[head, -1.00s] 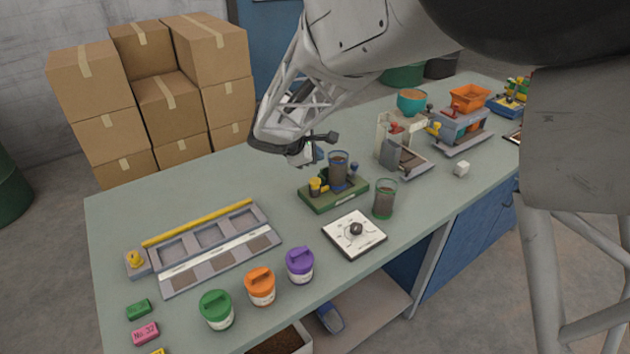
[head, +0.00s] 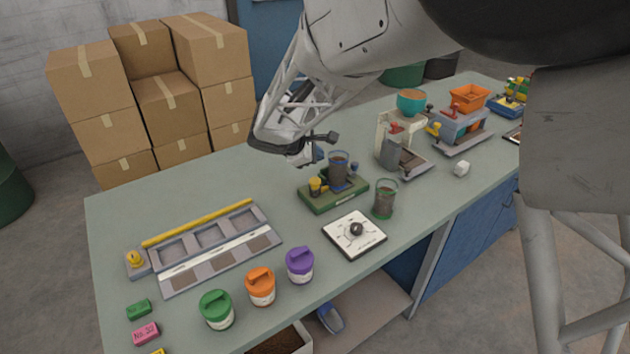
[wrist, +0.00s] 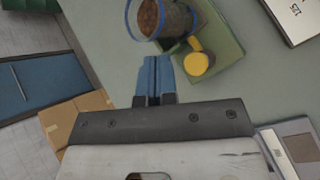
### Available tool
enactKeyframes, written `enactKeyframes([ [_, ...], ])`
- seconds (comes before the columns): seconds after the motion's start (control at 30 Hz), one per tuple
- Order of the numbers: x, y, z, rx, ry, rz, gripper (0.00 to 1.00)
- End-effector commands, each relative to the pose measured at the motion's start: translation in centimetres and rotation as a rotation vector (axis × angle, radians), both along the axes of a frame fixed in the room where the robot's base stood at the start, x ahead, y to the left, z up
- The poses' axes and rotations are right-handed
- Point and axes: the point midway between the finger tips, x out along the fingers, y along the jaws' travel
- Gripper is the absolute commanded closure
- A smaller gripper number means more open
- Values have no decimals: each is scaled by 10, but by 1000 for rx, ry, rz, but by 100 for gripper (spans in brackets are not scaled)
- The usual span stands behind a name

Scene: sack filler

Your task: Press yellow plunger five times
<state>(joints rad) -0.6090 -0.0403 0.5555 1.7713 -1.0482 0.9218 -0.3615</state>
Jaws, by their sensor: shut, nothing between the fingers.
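The yellow plunger (head: 315,184) stands on the left end of a small green base (head: 335,199) in the head view. Beside it on the same base is a clear cup (head: 338,168) with brown contents. In the wrist view the plunger's round yellow top (wrist: 197,63) is right of my fingertips, and the cup (wrist: 160,18) is above them. My gripper (wrist: 153,60) is shut and empty, its blue fingers together. In the head view my gripper (head: 318,153) is above and behind the base, apart from the plunger. Whether the plunger is up or down is unclear.
A dark-filled glass (head: 384,200) and a white dial plate (head: 355,236) stand in front of the base. Hopper machines (head: 400,141) are to the right. A tray with a yellow bar (head: 198,223) is to the left, with clear tabletop between.

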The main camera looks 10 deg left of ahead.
Motion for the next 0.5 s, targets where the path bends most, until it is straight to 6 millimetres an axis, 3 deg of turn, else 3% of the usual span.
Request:
enactKeyframes([
  [0.27, 0, 0, 5, 0, -1, 0, 100],
  [0.5, 0, 0, 32, 2, -2, 0, 100],
])
